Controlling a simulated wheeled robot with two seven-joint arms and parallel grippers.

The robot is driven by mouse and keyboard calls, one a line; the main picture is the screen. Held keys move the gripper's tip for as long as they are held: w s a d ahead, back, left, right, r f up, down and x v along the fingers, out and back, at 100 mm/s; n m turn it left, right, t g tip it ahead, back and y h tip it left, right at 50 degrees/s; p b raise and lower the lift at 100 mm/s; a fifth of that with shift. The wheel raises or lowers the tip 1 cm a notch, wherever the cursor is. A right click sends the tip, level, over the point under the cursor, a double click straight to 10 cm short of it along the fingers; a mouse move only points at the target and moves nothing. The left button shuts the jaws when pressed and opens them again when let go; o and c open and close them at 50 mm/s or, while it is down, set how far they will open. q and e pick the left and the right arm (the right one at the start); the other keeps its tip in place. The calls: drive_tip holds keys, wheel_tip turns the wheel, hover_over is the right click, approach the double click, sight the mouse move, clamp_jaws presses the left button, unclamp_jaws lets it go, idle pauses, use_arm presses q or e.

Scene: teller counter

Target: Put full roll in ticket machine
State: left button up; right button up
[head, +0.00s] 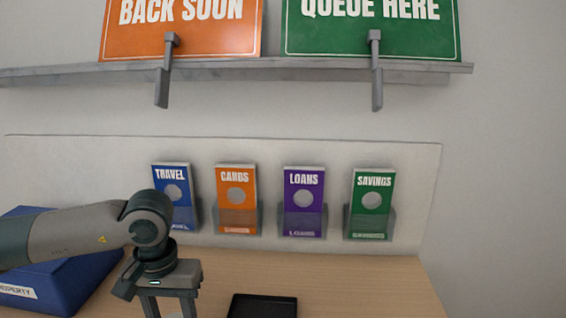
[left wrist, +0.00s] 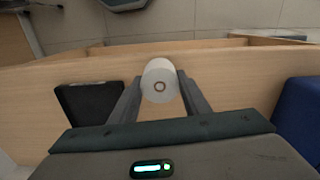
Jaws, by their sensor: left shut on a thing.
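A white paper roll (left wrist: 160,72) with a small core hole sits between the fingers of my left gripper (left wrist: 160,88) in the left wrist view. The fingers are shut on its two sides, and the roll is held above the wooden counter. In the head view my left gripper (head: 169,308) points down at the bottom edge, over the counter, and only a sliver of pale roll shows between its fingers. I cannot make out a ticket machine in either view. My right gripper is not in view.
A black tray (head: 262,306) lies on the counter (head: 370,285) right of my left gripper. A blue box (head: 60,262) marked PROPERTY stands at the left. Several leaflet holders (head: 237,200) line the back wall. A shelf (head: 270,70) with two signs hangs above. The counter's right part is clear.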

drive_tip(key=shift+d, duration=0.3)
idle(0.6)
